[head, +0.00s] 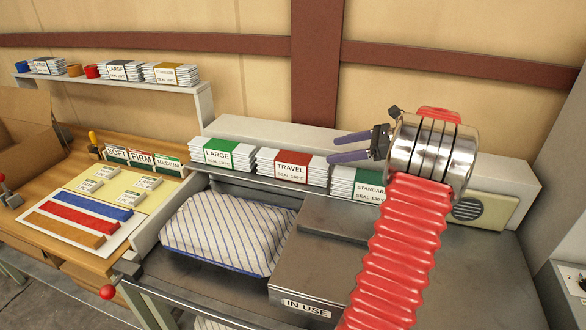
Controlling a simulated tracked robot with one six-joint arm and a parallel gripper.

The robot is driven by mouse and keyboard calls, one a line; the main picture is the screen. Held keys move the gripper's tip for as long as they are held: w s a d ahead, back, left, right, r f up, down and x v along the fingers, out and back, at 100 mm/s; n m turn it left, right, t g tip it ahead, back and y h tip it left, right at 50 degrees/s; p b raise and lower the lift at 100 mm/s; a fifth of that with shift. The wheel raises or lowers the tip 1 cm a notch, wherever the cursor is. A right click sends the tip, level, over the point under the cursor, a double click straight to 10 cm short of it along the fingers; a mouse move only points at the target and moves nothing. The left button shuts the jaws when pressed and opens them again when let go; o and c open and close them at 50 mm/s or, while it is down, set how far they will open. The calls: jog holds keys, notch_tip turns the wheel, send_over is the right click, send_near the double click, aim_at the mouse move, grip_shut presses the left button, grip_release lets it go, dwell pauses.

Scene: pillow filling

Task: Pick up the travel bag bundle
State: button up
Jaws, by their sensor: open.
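The travel bag bundle (286,167) is a stack of white folded bags with a red band reading "TRAVEL SEAL 160°C". It sits on the ledge at the back of the metal machine, between two other bundles. My gripper (332,148) is open and empty, with its two purple fingers pointing left. In the picture it shows just right of the travel bundle's upper edge, over the gap toward the standard bundle. I cannot tell its depth from the bundle. My red ribbed arm covers part of the machine on the right.
A green-banded LARGE bundle (221,153) is left of the travel bundle; a green STANDARD bundle (357,184) is right, partly behind my arm. A striped pillow (228,233) lies in the tray beside a metal "IN USE" box (310,265). A shelf (150,92) holds more bundles.

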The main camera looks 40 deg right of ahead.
dwell(0.3)
send_near(296, 157)
jog(key=x, duration=0.3)
jog(key=shift+w+a, duration=0.2)
jog(key=shift+a, duration=0.05)
dwell(0.3)
jog(key=shift+x, duration=2.6)
jog(key=shift+d+f, duration=0.1)
jog(key=shift+f, duration=0.05)
jog(key=shift+c, duration=0.3)
jog(key=c, duration=1.4)
